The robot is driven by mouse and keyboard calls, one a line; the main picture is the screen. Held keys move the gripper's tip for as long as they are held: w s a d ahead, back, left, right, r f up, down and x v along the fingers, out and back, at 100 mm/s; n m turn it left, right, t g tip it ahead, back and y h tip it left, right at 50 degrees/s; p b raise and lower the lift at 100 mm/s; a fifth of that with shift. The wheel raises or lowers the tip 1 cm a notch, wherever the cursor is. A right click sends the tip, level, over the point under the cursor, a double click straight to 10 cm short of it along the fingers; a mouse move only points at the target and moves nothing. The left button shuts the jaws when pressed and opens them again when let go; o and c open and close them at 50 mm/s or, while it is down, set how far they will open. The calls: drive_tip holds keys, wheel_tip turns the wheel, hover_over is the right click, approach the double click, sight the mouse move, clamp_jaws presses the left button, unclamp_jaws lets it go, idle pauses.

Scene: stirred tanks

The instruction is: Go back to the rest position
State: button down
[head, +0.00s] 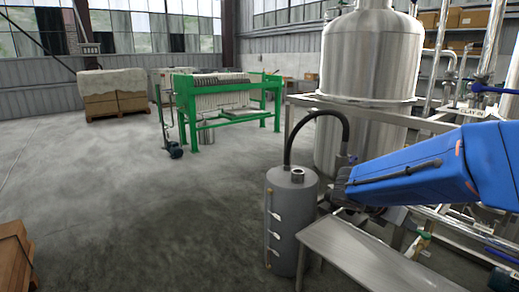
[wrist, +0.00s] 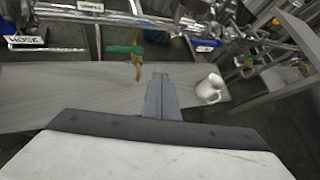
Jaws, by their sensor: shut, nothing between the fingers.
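My gripper (wrist: 160,92) shows in the wrist view as a narrow pair of grey fingers, closed together with nothing between them. It is over a steel bench top (wrist: 50,85). A white jug (wrist: 209,90) is just right of the fingers in that view, apart from them. In the head view my blue arm reaches in from the right, above the steel bench (head: 350,248). The fingers cannot be made out there.
A grey cylinder (head: 291,220) with a black hose stands left of the bench. A large steel tank (head: 368,55) and pipework are behind. In the wrist view, a green-handled valve (wrist: 124,50) is beyond the fingers. A green filter press (head: 215,100) is farther back. Open floor lies left.

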drive_tip(key=s+a+f+m+t+y, duration=0.1)
drive_tip(key=s+a+m+y, duration=0.4)
drive_tip(key=s+m, duration=0.5)
drive_tip(key=s+a+f+m+t+y, duration=0.1)
drive_tip(key=s+a+f+m+y, duration=0.1)
drive_tip(key=s+a+m+y, duration=0.4)
drive_tip(key=shift+s+a+m+t, duration=0.3)
drive_tip(key=shift+s+a+m, duration=1.05)
drive_tip(key=shift+s+m, duration=1.8)
drive_tip(key=shift+w+m, duration=0.35)
